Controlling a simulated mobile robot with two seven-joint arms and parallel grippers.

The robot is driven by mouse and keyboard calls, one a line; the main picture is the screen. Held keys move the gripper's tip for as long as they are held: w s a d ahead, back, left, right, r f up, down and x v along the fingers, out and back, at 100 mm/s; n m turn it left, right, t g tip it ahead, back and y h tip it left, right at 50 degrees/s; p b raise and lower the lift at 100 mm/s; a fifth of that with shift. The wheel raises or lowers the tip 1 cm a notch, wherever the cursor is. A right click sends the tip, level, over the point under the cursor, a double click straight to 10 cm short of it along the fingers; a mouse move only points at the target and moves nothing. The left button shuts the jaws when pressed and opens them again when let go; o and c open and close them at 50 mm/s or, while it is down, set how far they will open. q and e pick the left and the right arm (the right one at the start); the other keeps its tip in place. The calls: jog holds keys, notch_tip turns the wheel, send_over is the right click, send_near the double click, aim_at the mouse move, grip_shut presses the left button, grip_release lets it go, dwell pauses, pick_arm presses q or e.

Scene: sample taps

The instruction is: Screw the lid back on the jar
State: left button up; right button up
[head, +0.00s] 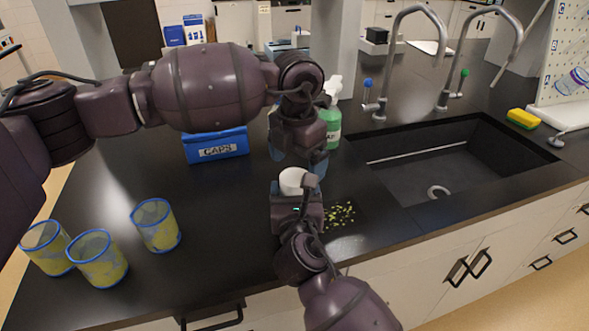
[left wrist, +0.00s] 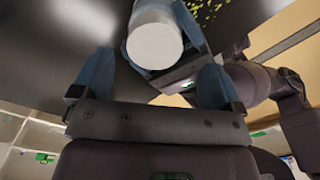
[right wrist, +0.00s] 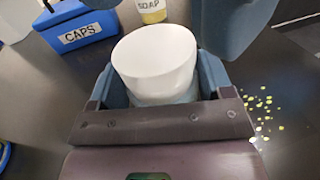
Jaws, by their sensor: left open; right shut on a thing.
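My right gripper (head: 297,188) is shut on the jar and holds it upright near the counter's front edge. The white lid (head: 293,180) sits on top of the jar; it also shows in the left wrist view (left wrist: 154,46) and the right wrist view (right wrist: 155,55). Only a little of the jar (right wrist: 165,98) shows below the lid, between the right fingers. I cannot tell whether the lid is tight. My left gripper (head: 298,164) is open and empty, pointing down just above the lid. In the left wrist view the lid lies between and beyond the open fingertips.
A blue CAPS bin (head: 216,146) and a green soap bottle (head: 333,130) stand behind the grippers. Yellow bits (head: 341,214) lie on the counter to the right. Three blue-rimmed cups (head: 157,232) stand at left. The sink (head: 450,165) is at right.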

aim_at(295, 177)
pick_arm(q)
jog(key=shift+a+r, duration=0.1)
jog(key=shift+r, duration=0.55)
jog(key=shift+w, duration=0.1)
jog(key=shift+a+r+n, duration=0.1)
jog(key=shift+r+n, duration=1.5)
jog(key=shift+r, duration=0.15)
jog(key=shift+f, duration=4)
jog(key=shift+c, duration=0.6)
